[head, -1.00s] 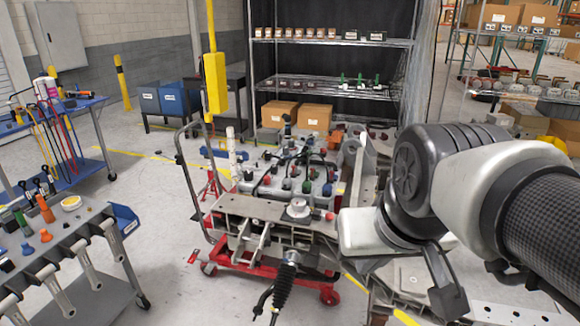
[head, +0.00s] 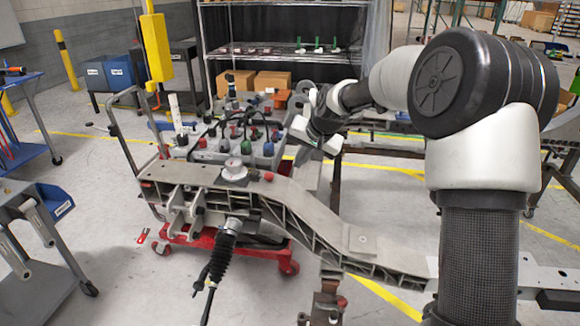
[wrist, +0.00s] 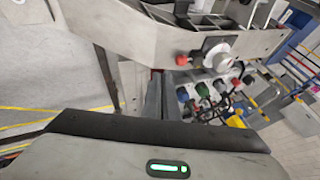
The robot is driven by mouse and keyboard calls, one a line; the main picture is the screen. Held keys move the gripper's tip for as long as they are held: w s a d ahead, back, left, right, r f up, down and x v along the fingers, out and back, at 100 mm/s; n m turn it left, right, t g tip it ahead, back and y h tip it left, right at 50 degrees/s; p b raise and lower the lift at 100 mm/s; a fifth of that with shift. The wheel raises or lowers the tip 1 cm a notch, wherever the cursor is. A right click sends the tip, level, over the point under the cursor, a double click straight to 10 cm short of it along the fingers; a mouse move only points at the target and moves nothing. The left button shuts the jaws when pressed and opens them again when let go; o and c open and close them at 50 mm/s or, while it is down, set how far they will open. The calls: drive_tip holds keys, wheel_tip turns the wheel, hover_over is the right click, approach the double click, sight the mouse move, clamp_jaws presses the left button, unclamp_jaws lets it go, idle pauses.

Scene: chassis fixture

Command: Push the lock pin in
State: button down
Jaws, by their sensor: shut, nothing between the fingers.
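A red knob (head: 268,176), which looks like the lock pin, sits on the far edge of the grey chassis beam (head: 315,212). It is just right of a round pale mount (head: 234,170). In the wrist view the red knob (wrist: 182,60) sticks out of the beam's side beside the round mount (wrist: 218,56). My gripper (head: 304,154) is behind the beam, up and to the right of the knob, and apart from it. In the wrist view the shut fingers (wrist: 157,80) point toward the beam, left of the knob. Nothing is held. How deep the pin sits is unclear.
A red wheeled cart (head: 200,238) bears the beam. Several coloured caps and hoses (head: 240,135) crowd the space behind the beam, near my gripper.

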sight(271, 176)
drive_tip(key=x, duration=0.8)
drive_tip(key=shift+w+a+f+b, duration=0.15)
drive_tip(key=shift+f+b, duration=0.25)
drive_tip(key=shift+w+a+f, duration=0.15)
drive_tip(key=shift+w+a, duration=0.1)
drive_tip(key=shift+a, duration=0.3)
drive_tip(key=shift+w+a+f, duration=0.15)
drive_tip(key=shift+w+a, duration=0.1)
drive_tip(key=shift+a, duration=0.35)
drive_tip(key=shift+w+a+f, duration=0.1)
drive_tip(key=shift+w+a, duration=0.2)
drive_tip(key=shift+a, duration=0.3)
drive_tip(key=shift+a, duration=0.1)
drive_tip(key=shift+w+a, duration=0.15)
drive_tip(key=shift+a, duration=0.85)
